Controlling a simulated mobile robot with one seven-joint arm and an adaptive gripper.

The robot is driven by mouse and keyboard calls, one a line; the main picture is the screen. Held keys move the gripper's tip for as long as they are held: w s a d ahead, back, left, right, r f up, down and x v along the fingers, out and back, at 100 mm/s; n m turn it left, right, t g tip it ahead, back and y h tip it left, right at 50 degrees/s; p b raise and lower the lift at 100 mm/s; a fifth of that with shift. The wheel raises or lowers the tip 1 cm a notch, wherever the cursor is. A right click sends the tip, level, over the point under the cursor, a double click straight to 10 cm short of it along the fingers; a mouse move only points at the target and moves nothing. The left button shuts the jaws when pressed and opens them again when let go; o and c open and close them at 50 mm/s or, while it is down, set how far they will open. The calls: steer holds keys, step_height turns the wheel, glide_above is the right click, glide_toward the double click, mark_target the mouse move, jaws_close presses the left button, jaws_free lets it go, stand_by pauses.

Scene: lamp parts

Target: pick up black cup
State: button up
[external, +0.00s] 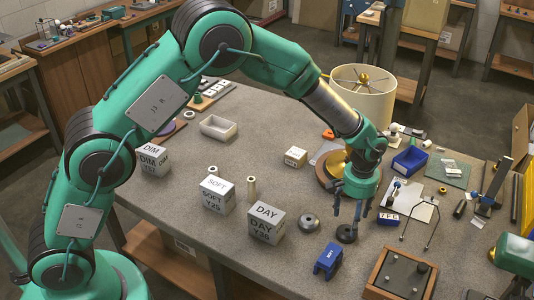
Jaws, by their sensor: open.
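A small round black piece (347,234), which looks like the black cup, rests on the grey workbench (190,235) right of centre. My gripper (347,213) points down just above it. Its fingers are apart and nothing shows between them. I cannot tell whether the fingertips touch the black piece.
Cubes marked DAY (267,225) and SOFT (217,196) stand further left. A wooden tray (385,281) is front right; a cream lampshade (362,95) stands behind.

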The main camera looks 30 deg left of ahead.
mark_target(349, 228)
steer(key=shift+f, duration=0.2)
steer(key=shift+a+f+b, duration=0.15)
steer(key=shift+f+b, duration=0.5)
steer(key=shift+f, duration=1.85)
steer(key=c, duration=1.2)
